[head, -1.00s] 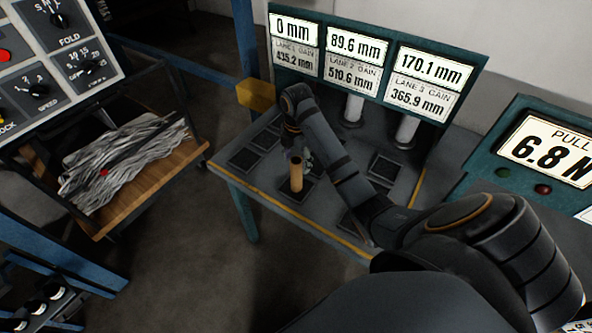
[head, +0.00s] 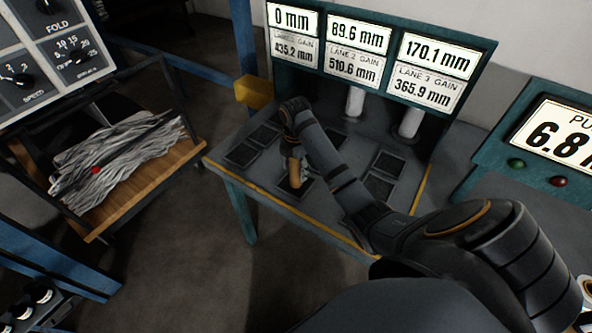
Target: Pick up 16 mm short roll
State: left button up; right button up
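A short tan roll (head: 294,174) stands on a dark square pad at the front left of the grey table (head: 262,193). I cannot tell from its look whether it is the 16 mm one. My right gripper (head: 300,168) reaches down from the bent wrist right at this roll and overlaps it in the picture. The fingers are small and dark, so I cannot tell whether they touch or grip it. Two pale rolls stand at the back, one under the 89.6 mm display (head: 354,103) and one under the 170.1 mm display (head: 411,122). My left gripper is out of view.
Several dark square pads (head: 243,155) lie empty on the table. The display board (head: 382,52) rises behind it, with a yellow block (head: 254,92) at its left. A wooden cart shelf (head: 140,190) with grey strips stands at left. A pull-reading console (head: 545,150) is at right.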

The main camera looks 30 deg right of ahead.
jog(key=c, duration=0.8)
jog(key=shift+c, duration=0.2)
jog(key=shift+r, duration=0.15)
